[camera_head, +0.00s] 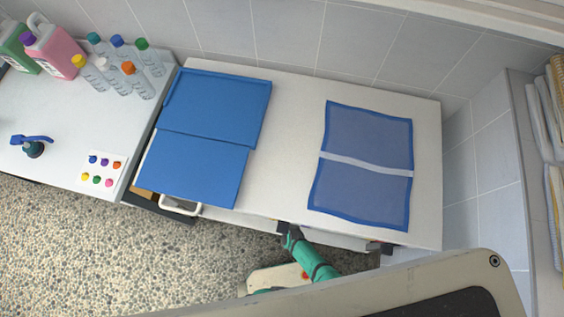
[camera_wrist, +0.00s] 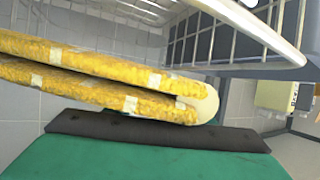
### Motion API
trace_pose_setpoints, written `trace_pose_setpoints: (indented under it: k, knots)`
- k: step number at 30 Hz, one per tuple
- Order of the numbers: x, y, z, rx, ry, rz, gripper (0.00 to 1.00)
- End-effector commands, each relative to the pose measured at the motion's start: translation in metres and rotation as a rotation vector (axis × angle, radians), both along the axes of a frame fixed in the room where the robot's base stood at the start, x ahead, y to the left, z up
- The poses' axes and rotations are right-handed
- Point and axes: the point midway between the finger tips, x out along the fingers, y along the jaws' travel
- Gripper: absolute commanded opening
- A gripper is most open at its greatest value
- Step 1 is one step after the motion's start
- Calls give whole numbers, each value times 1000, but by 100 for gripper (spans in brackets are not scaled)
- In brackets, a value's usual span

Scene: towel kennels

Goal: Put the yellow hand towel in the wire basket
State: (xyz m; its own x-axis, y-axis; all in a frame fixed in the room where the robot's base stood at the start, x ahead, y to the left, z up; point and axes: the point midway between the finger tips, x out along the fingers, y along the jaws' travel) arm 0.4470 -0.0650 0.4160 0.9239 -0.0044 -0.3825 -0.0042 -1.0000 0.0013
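A white-rimmed wire structure, likely the wire basket (camera_wrist: 215,45), shows at the upper right of the wrist view, beyond the towel. In the head view my gripper (camera_head: 290,238) is at the table's front edge, its fingertips unclear.
Bottles (camera_head: 125,60) and jugs (camera_head: 55,50) stand on the left counter (camera_head: 70,125). A shelf at the far right holds stacked cloths (camera_head: 557,75).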

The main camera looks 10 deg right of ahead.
Motion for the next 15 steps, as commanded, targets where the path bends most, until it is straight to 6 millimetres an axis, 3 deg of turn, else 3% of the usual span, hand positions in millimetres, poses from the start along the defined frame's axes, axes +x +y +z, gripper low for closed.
trace_pose_setpoints:
  k: [8, 15]
  knots:
    - [0, -1, 6, 1, -2, -3, 48]
    - [-41, -1, 23, 0, 0, 0, 48]
